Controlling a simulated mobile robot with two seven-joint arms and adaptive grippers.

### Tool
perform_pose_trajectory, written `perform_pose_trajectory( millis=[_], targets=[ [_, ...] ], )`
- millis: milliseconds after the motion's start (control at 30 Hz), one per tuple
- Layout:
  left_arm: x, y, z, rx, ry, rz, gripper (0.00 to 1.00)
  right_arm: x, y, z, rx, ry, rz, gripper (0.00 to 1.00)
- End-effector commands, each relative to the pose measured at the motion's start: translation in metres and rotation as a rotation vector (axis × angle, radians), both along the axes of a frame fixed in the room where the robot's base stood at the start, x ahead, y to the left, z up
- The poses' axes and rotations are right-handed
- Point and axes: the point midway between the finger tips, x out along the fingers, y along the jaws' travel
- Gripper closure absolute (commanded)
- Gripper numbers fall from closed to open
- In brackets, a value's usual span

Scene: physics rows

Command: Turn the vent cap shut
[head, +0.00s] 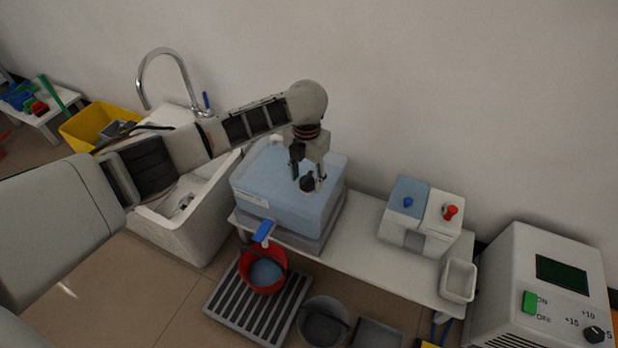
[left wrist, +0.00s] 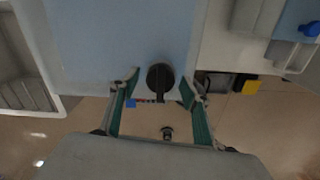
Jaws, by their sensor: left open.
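The vent cap (head: 307,184) is a dark round knob on top of the blue container (head: 262,188). In the left wrist view the cap (left wrist: 160,75) shows as a black disc with a bar pointing down the picture. My left gripper (head: 308,174) is open above the container. In the left wrist view its fingertips (left wrist: 159,88) stand on either side of the cap, with gaps showing. I cannot tell the finger height over the cap. My right gripper is not in view.
The container stands on a white bench (head: 365,242) with a blue tap lever (head: 263,231) at its front. Below, a red bucket (head: 247,282) stands on a slatted grate (head: 226,304). A white sink (head: 190,237) is left; a two-part dispenser (head: 437,224) is right.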

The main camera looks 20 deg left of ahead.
Motion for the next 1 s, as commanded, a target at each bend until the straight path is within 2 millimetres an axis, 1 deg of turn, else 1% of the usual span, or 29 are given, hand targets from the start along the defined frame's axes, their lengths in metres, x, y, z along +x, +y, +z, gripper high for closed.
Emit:
perform_pose_trajectory(
  millis=[33,267,300,367,400,433,467,767,1000],
  targets=[
    [0.0001,0.0001,-0.002,0.0,0.0,0.0,0.53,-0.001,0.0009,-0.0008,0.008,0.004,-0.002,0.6],
    [0.0014,-0.0003,0.0002,-0.001,-0.004,0.0,0.53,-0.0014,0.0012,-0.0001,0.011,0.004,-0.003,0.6],
    [0.0014,-0.0003,0.0002,-0.001,-0.004,0.0,0.56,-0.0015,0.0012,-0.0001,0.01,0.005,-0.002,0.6],
    [0.0013,-0.0003,0.0002,-0.001,-0.004,0.0,0.71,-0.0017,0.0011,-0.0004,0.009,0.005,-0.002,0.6],
    [0.0013,-0.0003,0.0001,-0.001,-0.004,0.0,0.82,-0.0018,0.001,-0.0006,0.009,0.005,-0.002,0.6],
    [0.0012,-0.0003,0.0,-0.001,-0.004,0.0,0.9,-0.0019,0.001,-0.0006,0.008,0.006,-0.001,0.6],
    [0.0012,-0.0003,-0.0001,-0.001,-0.004,0.0,0.92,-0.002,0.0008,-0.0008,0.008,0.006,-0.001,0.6],
    [0.001,-0.0005,0.0007,-0.001,-0.004,0.019,0.92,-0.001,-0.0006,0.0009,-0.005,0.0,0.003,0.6],
    [0.0016,-0.0009,0.0035,-0.002,-0.005,0.128,0.92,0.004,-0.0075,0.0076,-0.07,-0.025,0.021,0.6]
  ],
)
